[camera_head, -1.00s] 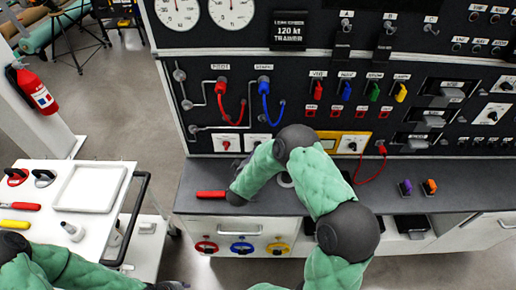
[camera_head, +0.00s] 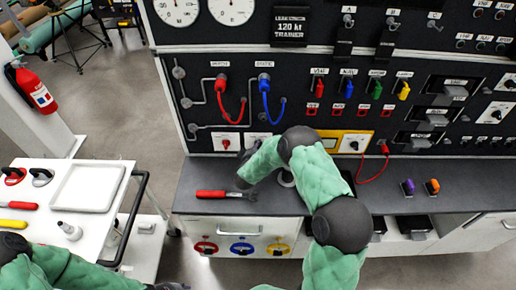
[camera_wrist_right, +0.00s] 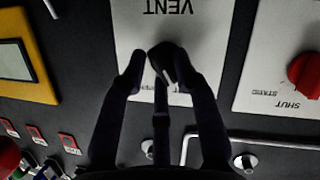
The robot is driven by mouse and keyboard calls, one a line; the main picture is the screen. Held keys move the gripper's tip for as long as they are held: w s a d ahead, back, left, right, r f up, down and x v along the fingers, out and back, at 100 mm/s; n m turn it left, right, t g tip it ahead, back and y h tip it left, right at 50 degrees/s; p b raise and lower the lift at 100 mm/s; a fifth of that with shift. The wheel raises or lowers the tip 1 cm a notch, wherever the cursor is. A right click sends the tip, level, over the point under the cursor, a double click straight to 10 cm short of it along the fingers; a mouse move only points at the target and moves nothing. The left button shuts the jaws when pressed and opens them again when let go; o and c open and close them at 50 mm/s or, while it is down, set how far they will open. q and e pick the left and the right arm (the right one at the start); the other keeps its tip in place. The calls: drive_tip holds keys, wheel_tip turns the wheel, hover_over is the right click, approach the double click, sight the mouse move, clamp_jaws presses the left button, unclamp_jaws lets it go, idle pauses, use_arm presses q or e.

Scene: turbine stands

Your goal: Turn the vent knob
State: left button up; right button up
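The vent plate (camera_wrist_right: 205,25) is white and appears upside down in the right wrist view. A dark knob (camera_wrist_right: 178,68) with a pale mark sits on it, partly merged with the finger shapes. My right gripper (camera_wrist_right: 153,62) has its fingers apart at the plate, with the knob close to the right-hand finger. A pale gap shows beside the left-hand finger; contact is unclear. In the head view the vent plate (camera_head: 260,137) is partly covered by my right arm. My left gripper (camera_head: 172,287) is barely visible at the bottom edge; its fingers cannot be made out.
A white plate with a red knob marked SHUT (camera_wrist_right: 304,76) adjoins the vent plate. A yellow-framed panel (camera_wrist_right: 32,75) lies on its other side. A red-handled tool (camera_head: 215,194) lies on the grey counter (camera_head: 300,203). A red cable (camera_head: 375,172) hangs at the right.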

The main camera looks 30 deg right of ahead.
clamp_jaws()
drive_tip(key=shift+s+m, duration=0.1)
drive_tip(key=shift+m, duration=0.2)
drive_tip(key=shift+d+m+y+b, duration=0.15)
drive_tip(key=shift+m+y+b, duration=0.35)
drive_tip(key=shift+m, duration=0.1)
drive_tip(key=shift+s+d+f+m+t+y+b, duration=0.15)
drive_tip(key=shift+m+t+y+b, duration=0.7)
drive_tip(key=shift+m+b, duration=1.25)
drive_tip(key=shift+s+d+f+m+t+y+b, duration=0.15)
drive_tip(key=shift+m+t+y+b, duration=0.75)
drive_tip(key=shift+b, duration=2.05)
drive_tip(key=shift+w+g, duration=0.1)
drive_tip(key=shift+g, duration=0.15)
drive_tip(key=shift+m, duration=0.3)
